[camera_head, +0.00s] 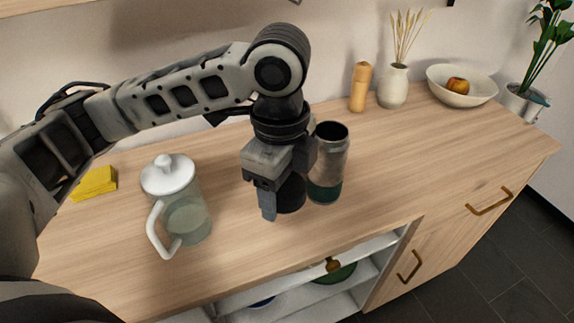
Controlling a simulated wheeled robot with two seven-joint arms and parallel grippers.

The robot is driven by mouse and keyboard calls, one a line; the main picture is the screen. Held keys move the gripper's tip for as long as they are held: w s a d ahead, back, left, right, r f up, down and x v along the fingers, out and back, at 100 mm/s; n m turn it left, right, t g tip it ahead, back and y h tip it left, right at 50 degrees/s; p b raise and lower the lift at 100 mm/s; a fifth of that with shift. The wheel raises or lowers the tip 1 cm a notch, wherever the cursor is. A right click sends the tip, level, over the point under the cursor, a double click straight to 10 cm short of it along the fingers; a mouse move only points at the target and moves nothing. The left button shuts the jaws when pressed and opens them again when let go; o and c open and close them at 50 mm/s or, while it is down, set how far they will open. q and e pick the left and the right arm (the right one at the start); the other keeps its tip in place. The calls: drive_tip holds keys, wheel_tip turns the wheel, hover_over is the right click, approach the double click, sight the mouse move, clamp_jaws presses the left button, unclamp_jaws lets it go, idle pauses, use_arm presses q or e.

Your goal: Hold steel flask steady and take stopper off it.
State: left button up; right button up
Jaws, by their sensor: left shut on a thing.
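The steel flask (329,165) stands upright on the wooden counter, right beside my left gripper. Its upper part is steel-grey, its lower part dark green, and its dark mouth is open with no stopper in it. My left gripper (282,192) points down just left of the flask. It is shut on a dark, round piece, which looks like the stopper (292,196); the fingers hide part of it. The gripper overlaps the flask's left edge in the picture, and I cannot tell whether they touch. My right gripper is not in view.
A glass jug with a white lid (188,205) stands left of the gripper. A yellow cloth or sponge (94,184) lies farther left. The counter right of the flask is clear.

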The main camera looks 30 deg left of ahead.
use_arm(q)
drive_tip(key=m, duration=0.1)
drive_tip(key=r+m, duration=0.1)
drive_tip(key=shift+s+d+r+m, duration=0.1)
drive_tip(key=shift+s+m, duration=0.2)
drive_tip(key=shift+m, duration=0.1)
drive_tip(key=shift+w+m, duration=0.15)
drive_tip(key=shift+m, duration=0.15)
drive_tip(key=w+a+f, duration=0.8)
drive_tip(key=w, duration=0.1)
drive_tip(key=shift+w+a+f, duration=0.15)
drive_tip(key=shift+f, duration=0.05)
drive_tip(key=shift+w+a+f, duration=0.25)
drive_tip(key=shift+w+f, duration=0.05)
drive_tip(key=shift+f, duration=0.15)
drive_tip(key=f, duration=0.3)
drive_tip(key=shift+w+a+f, duration=0.2)
drive_tip(key=shift+f, duration=0.15)
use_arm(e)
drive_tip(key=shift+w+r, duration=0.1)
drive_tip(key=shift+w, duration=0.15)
use_arm(q)
drive_tip(key=shift+f, duration=0.1)
